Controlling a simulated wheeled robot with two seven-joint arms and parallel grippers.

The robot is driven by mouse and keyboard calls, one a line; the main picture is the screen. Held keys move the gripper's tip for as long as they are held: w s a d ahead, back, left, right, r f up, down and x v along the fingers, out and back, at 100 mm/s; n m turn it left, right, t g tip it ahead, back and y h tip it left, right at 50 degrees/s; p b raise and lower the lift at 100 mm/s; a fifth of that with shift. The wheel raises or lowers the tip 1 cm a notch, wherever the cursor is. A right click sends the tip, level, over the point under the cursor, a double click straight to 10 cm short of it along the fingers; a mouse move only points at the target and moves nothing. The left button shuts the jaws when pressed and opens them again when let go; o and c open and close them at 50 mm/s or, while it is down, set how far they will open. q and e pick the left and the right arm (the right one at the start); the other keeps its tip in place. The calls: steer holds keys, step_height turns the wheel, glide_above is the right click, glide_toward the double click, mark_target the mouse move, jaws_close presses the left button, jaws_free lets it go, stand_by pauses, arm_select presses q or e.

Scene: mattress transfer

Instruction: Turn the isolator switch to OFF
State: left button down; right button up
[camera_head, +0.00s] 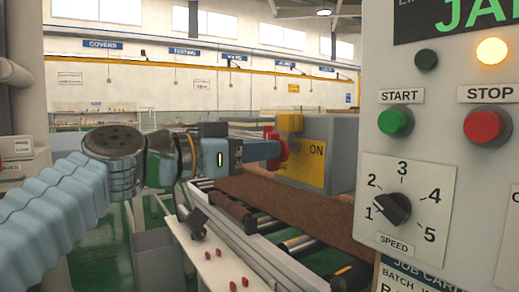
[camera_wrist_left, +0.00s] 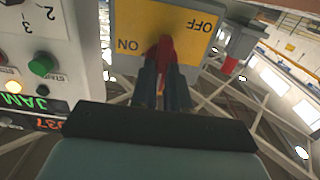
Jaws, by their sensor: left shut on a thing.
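The isolator switch is a grey box (camera_head: 340,138) with a yellow plate (camera_head: 317,165) on its face, left of the control panel. ON is readable; the other word is mostly hidden in the head view. The left wrist view shows the yellow plate (camera_wrist_left: 190,20) upside down, with both ON and OFF readable. The red handle (camera_head: 282,152) also shows there (camera_wrist_left: 166,47), its visible end between the two words; its exact angle is hard to tell. My left gripper (camera_head: 272,150) is shut on the red handle, its dark fingers (camera_wrist_left: 165,85) on either side. My right gripper is not in view.
The control panel (camera_head: 440,265) stands close on the right, with a green START button (camera_head: 396,122), a red STOP button (camera_head: 487,127) and a speed knob (camera_head: 392,209). A roller conveyor (camera_head: 250,240) carrying a brown slab (camera_head: 290,208) runs below the switch.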

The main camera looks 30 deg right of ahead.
arm_select(q)
steer(key=shift+w+f+n+p, duration=0.15)
steer(key=shift+n+p, duration=0.4)
steer(key=shift+n, duration=2.4)
steer(key=shift+w+f+n+p, duration=0.1)
steer(key=shift+n+p, duration=0.5)
steer(key=shift+n, duration=2.4)
steer(key=shift+w+f+n+p, duration=0.15)
steer(key=shift+n+p, duration=0.4)
steer(key=shift+n, duration=2.4)
steer(key=c, duration=1.1)
jaws_free()
steer(key=shift+a, duration=0.1)
